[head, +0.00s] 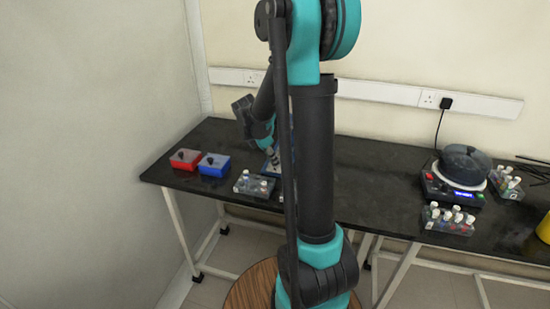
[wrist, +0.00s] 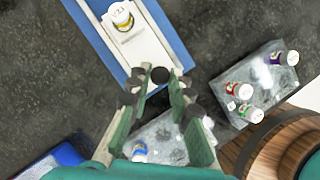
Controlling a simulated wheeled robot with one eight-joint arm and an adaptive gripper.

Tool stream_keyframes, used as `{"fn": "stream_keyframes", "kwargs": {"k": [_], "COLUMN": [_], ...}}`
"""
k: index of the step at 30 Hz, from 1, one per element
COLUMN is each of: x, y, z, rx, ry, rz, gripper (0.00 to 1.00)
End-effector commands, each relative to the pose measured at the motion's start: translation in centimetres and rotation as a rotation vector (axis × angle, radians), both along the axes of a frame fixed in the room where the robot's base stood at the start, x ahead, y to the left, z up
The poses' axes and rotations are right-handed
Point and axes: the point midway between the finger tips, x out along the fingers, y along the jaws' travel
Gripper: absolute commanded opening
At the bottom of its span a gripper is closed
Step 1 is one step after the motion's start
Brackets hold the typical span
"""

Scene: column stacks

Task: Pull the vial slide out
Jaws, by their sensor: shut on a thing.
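A white slide (wrist: 143,47) lies in a blue frame (wrist: 90,30) in the wrist view. A vial (wrist: 121,17) with a white cap and a yellow band stands on the slide, its label partly legible. A dark round knob (wrist: 160,75) is at the slide's near end. My gripper (wrist: 161,78) has its fingertips on both sides of the knob and is shut on it. In the head view my arm hides most of the blue frame (head: 269,168) and my gripper (head: 271,153).
Clear racks with capped vials (wrist: 240,98) stand right of and below the frame in the wrist view. A red box (head: 185,159) and a blue box (head: 214,165) are at the bench's left. A hotplate device (head: 455,190) stands far right. A round wooden top (head: 250,287) is below the bench.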

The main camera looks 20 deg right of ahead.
Motion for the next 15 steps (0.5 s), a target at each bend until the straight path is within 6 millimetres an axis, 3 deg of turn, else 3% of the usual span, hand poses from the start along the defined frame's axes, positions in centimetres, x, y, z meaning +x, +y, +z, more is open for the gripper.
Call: {"fn": "stream_keyframes", "kwargs": {"k": [4,5,9,15], "x": [-0.33,-0.34,-0.29,-0.23], "y": [0.23,0.24,0.19,0.12], "z": [-0.09,-0.09,-0.09,-0.07], "rx": [0.006,0.006,0.005,0.004], "ry": [0.007,0.008,0.006,0.005], "rz": [0.001,0.0,0.0,0.0], "gripper": [0.0,0.22,0.4,0.41]}}
